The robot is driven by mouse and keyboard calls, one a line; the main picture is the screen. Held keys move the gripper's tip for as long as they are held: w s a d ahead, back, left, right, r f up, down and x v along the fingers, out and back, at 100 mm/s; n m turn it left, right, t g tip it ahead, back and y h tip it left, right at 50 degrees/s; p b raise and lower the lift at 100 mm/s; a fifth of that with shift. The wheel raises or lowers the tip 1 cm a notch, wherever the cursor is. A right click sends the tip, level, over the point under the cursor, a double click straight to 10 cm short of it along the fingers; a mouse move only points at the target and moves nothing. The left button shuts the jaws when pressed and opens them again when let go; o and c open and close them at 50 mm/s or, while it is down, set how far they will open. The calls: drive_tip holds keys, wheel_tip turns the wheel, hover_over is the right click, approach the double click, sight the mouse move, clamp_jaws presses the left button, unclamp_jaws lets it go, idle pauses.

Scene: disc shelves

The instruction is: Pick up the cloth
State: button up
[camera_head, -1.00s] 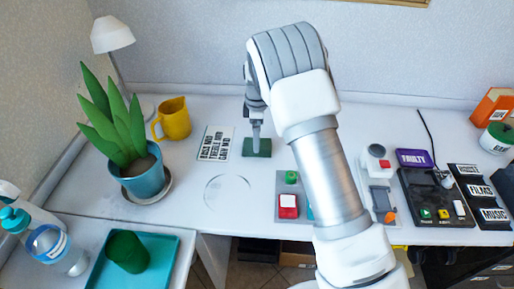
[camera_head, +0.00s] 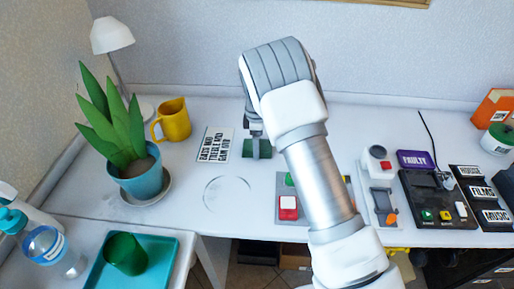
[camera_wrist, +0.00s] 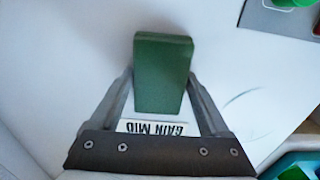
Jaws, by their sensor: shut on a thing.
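The cloth (camera_head: 264,149) is a dark green, block-like folded piece on the white desk, beside the printed card. In the wrist view the cloth (camera_wrist: 163,85) stands out between the two grey fingers. My gripper (camera_head: 255,146) is over the cloth in the head view. In the wrist view my gripper (camera_wrist: 161,80) is shut on the cloth, with one finger against each side. I cannot tell whether the cloth still touches the desk.
A white card with black print (camera_head: 214,146) lies just left of the cloth. A yellow jug (camera_head: 174,120) and a potted plant (camera_head: 141,178) stand further left. A clear round disc (camera_head: 226,193) lies in front. A grey panel with a red button (camera_head: 288,203) is front right.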

drive_tip(key=shift+r, duration=0.1)
wheel_tip(320, 180, up, 4)
drive_tip(key=shift+r+p, duration=0.2)
drive_tip(key=shift+p, duration=0.3)
drive_tip(key=s+d+r, duration=0.1)
drive_tip(key=d+r, duration=0.2)
drive_tip(key=d, duration=0.2)
drive_tip(key=s+d+r+p, duration=0.1)
drive_tip(key=d+r, duration=0.2)
drive_tip(key=d, duration=0.3)
drive_tip(key=shift+s+d+r, duration=0.2)
drive_tip(key=shift+s, duration=0.15)
